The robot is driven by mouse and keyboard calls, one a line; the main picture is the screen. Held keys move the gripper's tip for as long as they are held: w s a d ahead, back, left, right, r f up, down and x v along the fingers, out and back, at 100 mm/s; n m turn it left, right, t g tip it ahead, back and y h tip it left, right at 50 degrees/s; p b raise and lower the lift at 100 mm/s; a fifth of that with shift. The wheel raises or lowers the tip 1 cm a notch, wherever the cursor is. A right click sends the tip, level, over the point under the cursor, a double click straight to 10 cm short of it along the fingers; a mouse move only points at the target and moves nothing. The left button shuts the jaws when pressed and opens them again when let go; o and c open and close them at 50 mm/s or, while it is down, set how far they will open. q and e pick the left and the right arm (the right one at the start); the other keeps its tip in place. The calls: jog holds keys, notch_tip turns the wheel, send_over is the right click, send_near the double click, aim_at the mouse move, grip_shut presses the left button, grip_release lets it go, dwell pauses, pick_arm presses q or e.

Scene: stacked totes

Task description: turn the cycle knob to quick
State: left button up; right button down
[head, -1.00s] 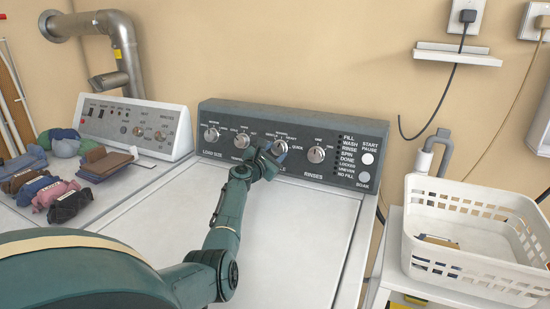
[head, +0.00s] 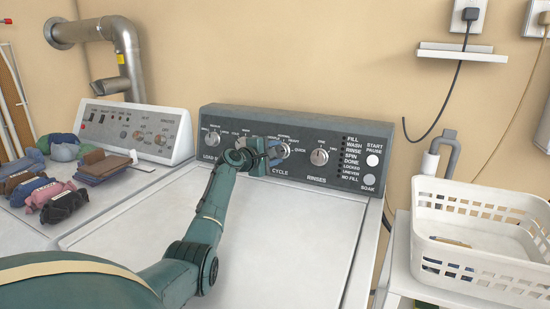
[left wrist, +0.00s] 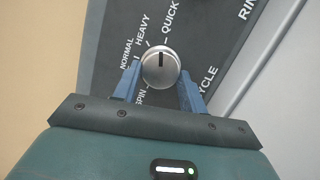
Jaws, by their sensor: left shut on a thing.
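The cycle knob (head: 283,150) is a round silver knob on the washer's dark control panel, above the word CYCLE. In the left wrist view the knob (left wrist: 161,72) sits between the two blue fingers of my left gripper (left wrist: 160,88), which is shut on it. The knob's dark pointer line points up in that view, between the HEAVY and QUICK labels, seemingly nearer QUICK (left wrist: 170,17). In the head view my left gripper (head: 274,152) reaches the knob from the left and partly covers it. My right gripper is not in view.
The load size knob (head: 212,139) and rinses knob (head: 319,157) flank it on the panel. Folded clothes (head: 65,203) lie on the left machine. A white basket (head: 470,252) stands at right.

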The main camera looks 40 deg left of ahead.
pick_arm(q)
jog(key=shift+r+m+g, duration=0.1)
jog(key=shift+m+g, duration=0.2)
jog(key=shift+m, duration=0.8)
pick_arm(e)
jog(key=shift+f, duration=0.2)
pick_arm(q)
jog(key=o, duration=1)
jog(key=shift+s+r, duration=0.15)
jog(key=shift+s, duration=0.15)
jog(key=p+v, duration=0.9)
jog(key=v, duration=0.3)
jog(key=shift+s+p, duration=0.3)
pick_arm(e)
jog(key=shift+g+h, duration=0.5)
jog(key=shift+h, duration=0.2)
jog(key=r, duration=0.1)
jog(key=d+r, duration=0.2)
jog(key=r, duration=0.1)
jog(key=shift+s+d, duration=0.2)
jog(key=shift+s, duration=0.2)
